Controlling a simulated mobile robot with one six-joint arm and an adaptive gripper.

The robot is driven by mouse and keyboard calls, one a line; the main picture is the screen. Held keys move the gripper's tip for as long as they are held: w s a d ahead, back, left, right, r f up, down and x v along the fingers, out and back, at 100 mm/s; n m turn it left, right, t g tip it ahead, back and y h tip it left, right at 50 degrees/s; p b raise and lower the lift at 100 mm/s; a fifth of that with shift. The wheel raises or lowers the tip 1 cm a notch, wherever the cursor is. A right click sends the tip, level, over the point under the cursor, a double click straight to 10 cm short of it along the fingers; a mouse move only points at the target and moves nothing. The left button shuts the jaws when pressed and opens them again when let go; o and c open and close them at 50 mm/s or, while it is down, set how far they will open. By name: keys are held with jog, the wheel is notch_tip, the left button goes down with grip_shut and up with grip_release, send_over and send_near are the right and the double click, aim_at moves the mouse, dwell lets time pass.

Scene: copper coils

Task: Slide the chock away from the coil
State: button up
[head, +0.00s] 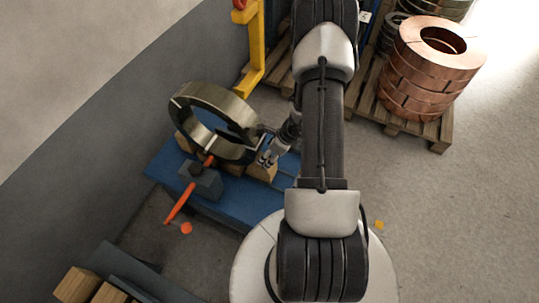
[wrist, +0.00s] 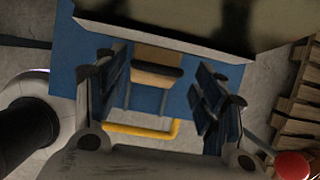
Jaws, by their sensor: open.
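A brass-coloured coil (head: 218,107) stands on edge on a blue platform (head: 225,208) in the head view. A wooden chock (head: 262,173) sits on the platform at the coil's lower right side. My gripper (head: 268,159) is at this chock, pointing down. In the wrist view the gripper (wrist: 160,70) is open, and the chock (wrist: 157,72) shows between its fingers, with a dark band across it. I cannot tell whether the fingers touch it. The coil's side (wrist: 190,14) fills the top of the wrist view. Another wooden chock (head: 183,141) is partly hidden behind the coil's left side.
A dark block (head: 201,184) with an orange-red bar (head: 180,203) is in front of the coil. A yellow post (head: 257,45) stands behind it. Copper coils (head: 420,75) sit on a pallet (head: 432,135) at right. A grey wall is at left; open floor is at lower right.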

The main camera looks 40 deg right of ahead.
jog(key=shift+f, duration=0.15)
grip_shut()
dwell(0.9)
